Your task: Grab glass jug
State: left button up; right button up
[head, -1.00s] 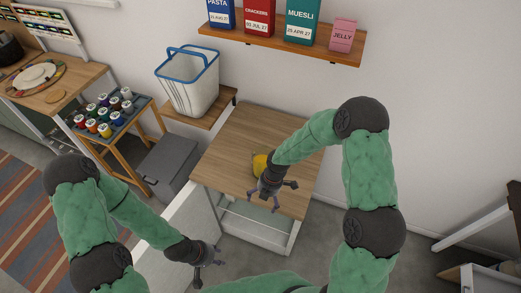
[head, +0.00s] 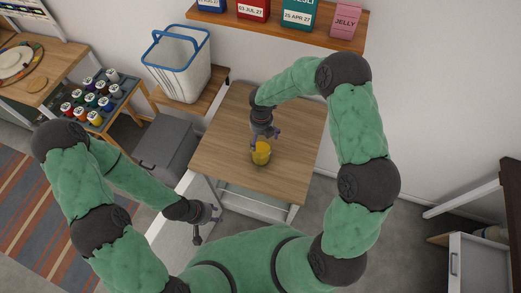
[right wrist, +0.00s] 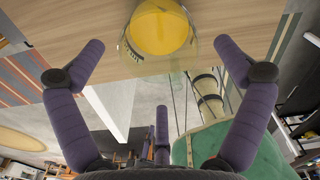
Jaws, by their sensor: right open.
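The glass jug (head: 261,154) holds something yellow and stands on the small wooden table. In the right wrist view the jug (right wrist: 160,30) shows clear glass around a yellow filling, at the top middle. My right gripper (head: 265,139) is just behind the jug, towards the wall, and partly overlaps it in the head view. In the right wrist view its fingers (right wrist: 158,50) are spread wide with nothing between them, and the jug lies just beyond the tips. My left gripper (head: 207,223) hangs open and empty, low to the left of the table.
The wooden table (head: 225,140) is otherwise bare. A white basket (head: 180,75) with a blue rim stands on a low shelf behind left. A wall shelf (head: 240,27) with several boxes hangs above. A grey bin (head: 165,150) stands left of the table.

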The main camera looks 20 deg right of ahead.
aim_at(261, 142)
jog(key=shift+w+f+p, duration=0.1)
jog(key=shift+f+p, duration=0.2)
jog(key=shift+f, duration=2.3)
jog(key=shift+a, duration=0.1)
jog(key=c, duration=1)
jog(key=shift+r, duration=0.1)
jog(key=c, duration=0.4)
jog(key=shift+c, duration=0.2)
